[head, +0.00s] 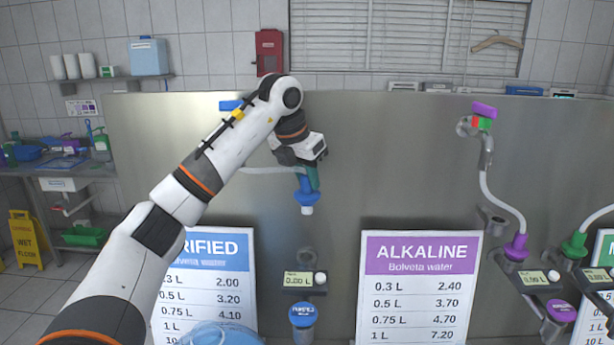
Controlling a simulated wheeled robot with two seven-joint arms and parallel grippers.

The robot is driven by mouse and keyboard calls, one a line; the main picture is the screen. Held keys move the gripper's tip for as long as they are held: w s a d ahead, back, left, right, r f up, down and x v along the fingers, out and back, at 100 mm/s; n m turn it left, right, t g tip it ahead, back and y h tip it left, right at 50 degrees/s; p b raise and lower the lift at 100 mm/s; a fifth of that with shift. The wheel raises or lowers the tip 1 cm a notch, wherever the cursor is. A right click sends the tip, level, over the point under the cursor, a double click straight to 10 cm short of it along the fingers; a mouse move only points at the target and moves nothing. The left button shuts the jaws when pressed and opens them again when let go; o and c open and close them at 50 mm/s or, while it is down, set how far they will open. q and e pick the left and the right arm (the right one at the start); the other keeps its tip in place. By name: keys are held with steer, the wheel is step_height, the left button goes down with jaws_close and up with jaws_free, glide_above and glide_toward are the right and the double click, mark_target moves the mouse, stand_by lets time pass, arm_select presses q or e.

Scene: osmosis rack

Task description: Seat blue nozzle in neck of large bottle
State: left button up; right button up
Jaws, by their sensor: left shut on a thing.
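My left gripper (309,178) is shut on the blue nozzle (305,197), in front of the steel panel. The nozzle hangs upright with its pale tip (307,210) pointing down, and a whitish hose runs from it to the left. A clear bluish rounded shape, apparently the top of the large bottle (222,335), shows at the bottom edge, below and left of the nozzle. Its neck cannot be made out, and most of it is cut off by the frame. The nozzle is well apart from it. My right gripper cannot be made out.
A display (299,281) and a blue-capped holder (302,315) are below the nozzle. Price signs stand left (215,275) and right (420,285). A purple nozzle (516,247) and a green nozzle (575,246) sit at the right.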

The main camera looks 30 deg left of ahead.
arm_select(q)
steer(key=shift+r, duration=0.1)
steer(key=shift+s+a+b, duration=0.1)
steer(key=shift+s+b, duration=0.2)
steer(key=shift+s, duration=0.25)
steer(key=shift+s+a+b, duration=0.1)
steer(key=shift+s+b, duration=0.35)
steer(key=shift+s, duration=0.35)
steer(key=s+a+b, duration=0.3)
steer(key=s+b, duration=0.1)
steer(key=s, duration=2.1)
stand_by(0.5)
steer(key=shift+a+b, duration=0.1)
steer(key=shift+b, duration=0.25)
step_height(320, 180, down, 13)
steer(key=b, duration=1.1)
steer(key=shift+b, duration=0.3)
stand_by(1.4)
